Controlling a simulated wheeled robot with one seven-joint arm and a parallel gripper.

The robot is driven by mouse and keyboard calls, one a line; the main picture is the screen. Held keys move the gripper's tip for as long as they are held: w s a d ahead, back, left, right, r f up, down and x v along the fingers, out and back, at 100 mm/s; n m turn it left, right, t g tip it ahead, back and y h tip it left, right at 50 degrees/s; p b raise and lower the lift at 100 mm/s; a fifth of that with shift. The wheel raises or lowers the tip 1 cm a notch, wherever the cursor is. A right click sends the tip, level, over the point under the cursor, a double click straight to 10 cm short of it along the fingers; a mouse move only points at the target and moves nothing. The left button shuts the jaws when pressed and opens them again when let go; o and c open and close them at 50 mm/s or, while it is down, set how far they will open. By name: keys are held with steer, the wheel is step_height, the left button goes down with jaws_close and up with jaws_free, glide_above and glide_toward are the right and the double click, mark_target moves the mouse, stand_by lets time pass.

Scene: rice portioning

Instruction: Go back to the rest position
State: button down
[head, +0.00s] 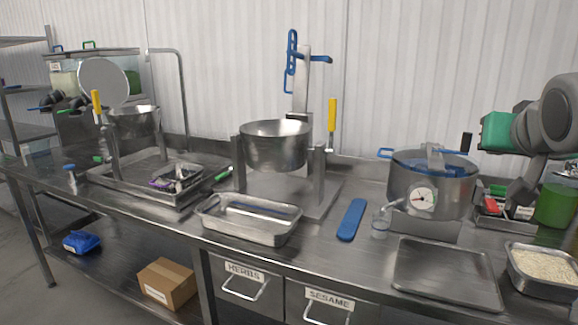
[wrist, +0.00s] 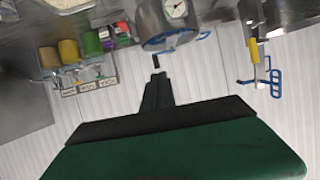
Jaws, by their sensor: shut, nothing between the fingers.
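My gripper (wrist: 157,76) shows in the wrist view as dark fingers held together beyond a black plate and a green body. The fingers are shut with nothing between them. In the head view my arm is raised at the right, above the counter, and its green part (head: 497,132) is right of and above the large lidded pot (head: 432,197). The gripper appears clear of the pot and counter.
A tilting kettle (head: 275,146) with a yellow handle stands mid-counter, a steel tray (head: 247,230) before it. A blue paddle (head: 351,219), flat tray (head: 447,275) and rice pan (head: 545,284) lie on the counter. A green container (head: 556,203) stands below my arm. A white wall is behind.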

steer(key=s+a+f+n+g+y+p, duration=0.1)
steer(key=a+f+g+y+p, duration=0.2)
steer(key=a+f, duration=0.45)
steer(key=a+f+n+g+y+p, duration=0.15)
steer(key=a+f+p, duration=0.4)
steer(key=f, duration=0.55)
steer(key=s+a+f+n+g+p, duration=0.2)
steer(key=s+a+f+g, duration=0.3)
steer(key=s+f, duration=0.5)
step_height(320, 180, down, 2)
steer(key=shift+s+a+f+p, duration=0.2)
steer(key=shift+s+a+p, duration=0.15)
steer(key=shift+a+p, duration=0.5)
